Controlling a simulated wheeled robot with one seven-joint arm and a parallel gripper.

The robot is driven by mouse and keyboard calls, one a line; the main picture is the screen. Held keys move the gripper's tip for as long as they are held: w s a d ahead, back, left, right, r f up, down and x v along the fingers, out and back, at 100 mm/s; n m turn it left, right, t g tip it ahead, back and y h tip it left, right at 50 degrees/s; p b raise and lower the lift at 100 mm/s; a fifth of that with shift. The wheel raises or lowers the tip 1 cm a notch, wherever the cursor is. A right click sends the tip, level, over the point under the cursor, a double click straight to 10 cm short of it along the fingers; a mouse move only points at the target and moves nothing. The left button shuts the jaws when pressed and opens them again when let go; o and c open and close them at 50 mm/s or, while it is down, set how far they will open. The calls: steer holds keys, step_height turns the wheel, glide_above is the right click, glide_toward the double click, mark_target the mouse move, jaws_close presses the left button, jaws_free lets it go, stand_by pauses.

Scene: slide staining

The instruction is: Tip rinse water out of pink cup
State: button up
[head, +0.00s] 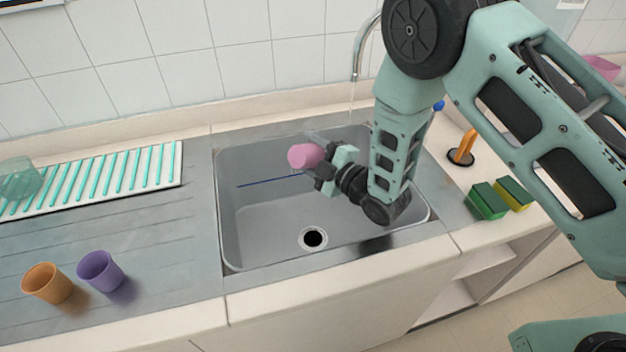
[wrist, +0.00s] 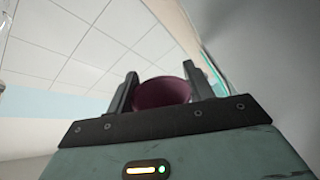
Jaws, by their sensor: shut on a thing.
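The pink cup (head: 305,156) is held over the sink (head: 262,215) in the head view, lying well over on its side. My gripper (head: 322,165) is shut on it. In the wrist view the pink cup (wrist: 162,93) sits between the two dark fingers of my gripper (wrist: 160,90). Its dark inside and whether water is left in it cannot be made out. The tap (head: 357,55) stands behind my arm, with a thin stream below its spout.
An orange cup (head: 47,284) and a purple cup (head: 100,271) stand on the left drainer. A striped rack (head: 110,180) lies behind them. Green and yellow sponges (head: 488,201) lie right of the sink. The drain hole (head: 313,238) is uncovered.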

steer(key=shift+w+d+f+m+b, duration=0.15)
steer(key=shift+m+b, duration=0.35)
steer(key=shift+m, duration=0.3)
steer(key=shift+w+d+f+m+b, duration=0.1)
steer(key=shift+m+b, duration=0.45)
steer(key=shift+m, duration=0.25)
steer(key=shift+w+d+f+m+b, duration=0.15)
steer(key=shift+m+b, duration=0.35)
steer(key=shift+m, duration=0.3)
stand_by(0.7)
steer(key=shift+a, duration=0.1)
stand_by(0.7)
